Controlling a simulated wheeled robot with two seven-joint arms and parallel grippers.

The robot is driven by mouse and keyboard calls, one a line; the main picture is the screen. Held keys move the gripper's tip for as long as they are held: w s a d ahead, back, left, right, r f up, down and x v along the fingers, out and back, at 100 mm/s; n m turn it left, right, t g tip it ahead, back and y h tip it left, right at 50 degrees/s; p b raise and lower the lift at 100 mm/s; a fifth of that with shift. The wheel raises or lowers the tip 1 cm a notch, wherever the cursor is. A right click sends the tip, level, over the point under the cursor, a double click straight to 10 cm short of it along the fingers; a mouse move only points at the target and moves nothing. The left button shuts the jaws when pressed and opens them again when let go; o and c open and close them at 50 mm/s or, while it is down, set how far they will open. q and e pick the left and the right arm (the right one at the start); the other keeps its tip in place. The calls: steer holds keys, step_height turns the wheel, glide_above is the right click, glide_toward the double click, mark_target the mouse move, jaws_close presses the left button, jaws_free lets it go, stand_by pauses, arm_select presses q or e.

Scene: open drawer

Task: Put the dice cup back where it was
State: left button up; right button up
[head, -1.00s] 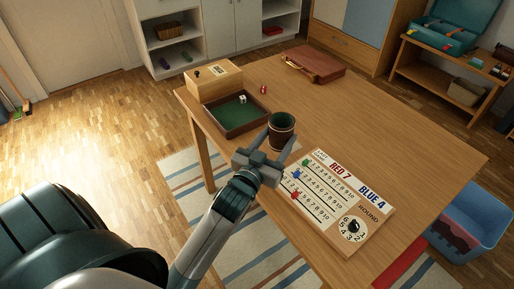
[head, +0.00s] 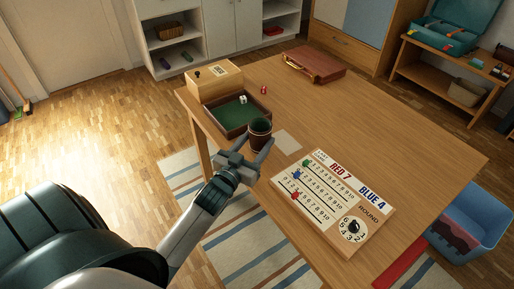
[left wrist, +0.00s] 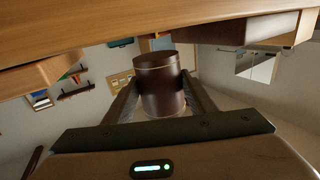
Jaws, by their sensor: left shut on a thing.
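The dice cup (head: 260,129) is dark brown with a green inside. My left gripper (head: 252,150) is shut on it, with one finger on each side. The cup is at the near right corner of the green-lined dice tray (head: 226,133), in front of part of its rim; I cannot tell how high above the table it is. The left wrist view also shows the cup (left wrist: 160,82) between the fingers. A pale square (head: 287,141) lies on the table just right of the cup. My right gripper is not in view.
A wooden box (head: 212,82) stands at the back left, a scoreboard (head: 333,205) at the right front. A brown case (head: 314,64) lies at the back; the table's right middle is clear.

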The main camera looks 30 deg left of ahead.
mark_target(255, 151)
arm_select(q)
steer(key=shift+f, duration=1.5)
steer(key=shift+f, duration=0.15)
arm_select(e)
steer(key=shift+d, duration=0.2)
arm_select(q)
steer(key=o, duration=1.1)
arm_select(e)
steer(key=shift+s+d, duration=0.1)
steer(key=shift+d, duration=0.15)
arm_select(q)
steer(key=shift+r, duration=0.2)
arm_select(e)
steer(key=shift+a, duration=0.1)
